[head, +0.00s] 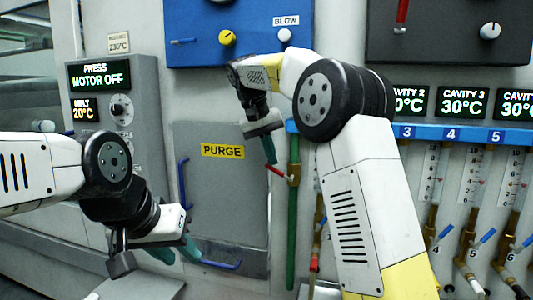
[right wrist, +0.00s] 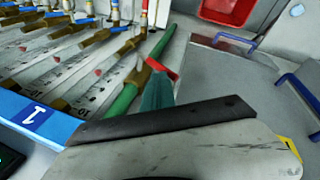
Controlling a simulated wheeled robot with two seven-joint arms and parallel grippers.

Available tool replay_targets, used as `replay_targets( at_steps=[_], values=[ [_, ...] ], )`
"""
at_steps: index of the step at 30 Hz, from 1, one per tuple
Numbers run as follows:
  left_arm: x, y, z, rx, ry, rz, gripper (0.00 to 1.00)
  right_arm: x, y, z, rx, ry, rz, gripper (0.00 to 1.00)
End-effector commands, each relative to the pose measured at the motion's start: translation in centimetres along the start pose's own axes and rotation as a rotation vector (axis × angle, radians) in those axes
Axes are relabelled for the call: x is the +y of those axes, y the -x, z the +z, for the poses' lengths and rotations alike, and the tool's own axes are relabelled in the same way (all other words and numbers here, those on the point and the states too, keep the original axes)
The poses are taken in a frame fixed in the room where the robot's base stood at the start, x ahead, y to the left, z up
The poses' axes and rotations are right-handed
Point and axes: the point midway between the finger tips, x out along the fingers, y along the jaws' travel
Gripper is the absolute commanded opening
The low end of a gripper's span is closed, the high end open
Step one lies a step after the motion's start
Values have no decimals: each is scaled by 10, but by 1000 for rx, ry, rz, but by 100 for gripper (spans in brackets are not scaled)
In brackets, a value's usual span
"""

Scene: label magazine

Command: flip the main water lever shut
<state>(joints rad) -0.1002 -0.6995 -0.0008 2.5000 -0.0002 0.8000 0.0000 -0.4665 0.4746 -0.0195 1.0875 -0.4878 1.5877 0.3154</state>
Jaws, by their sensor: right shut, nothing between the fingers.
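The main water lever (head: 278,171) is a short red handle on a brass valve (head: 294,175) on the vertical green pipe (head: 292,230). It sticks out to the left of the pipe, slanting up towards its free end. In the right wrist view the red lever (right wrist: 160,68) shows just beyond the fingertips. My right gripper (head: 271,158) is shut and empty, its teal fingertips right at the lever's free end; I cannot tell whether they touch. The teal fingers (right wrist: 157,92) hide part of the lever. My left gripper (head: 178,254) appears open and empty, low at the left, away from the lever.
A grey PURGE door (head: 222,195) with blue handles stands left of the pipe. Right of it, a blue manifold (head: 430,132) carries several flow tubes and small valves. A blue panel (head: 240,40) hangs above. A red bin (right wrist: 226,10) shows in the right wrist view.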

Motion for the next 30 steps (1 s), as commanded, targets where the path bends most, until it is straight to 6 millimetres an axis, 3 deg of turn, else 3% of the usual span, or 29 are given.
replay_targets(
  at_steps=[5,13,30],
  values=[
    [0,0,0,0,-1,0,36,-5,-10,-1,-1,1,-1,0],
    [0,0,0,0,-1,0,36,-5,-10,-1,0,0,-2,0],
    [0,0,0,0,-1,0,36,6,-19,6,-1,0,-2,0]
  ],
)
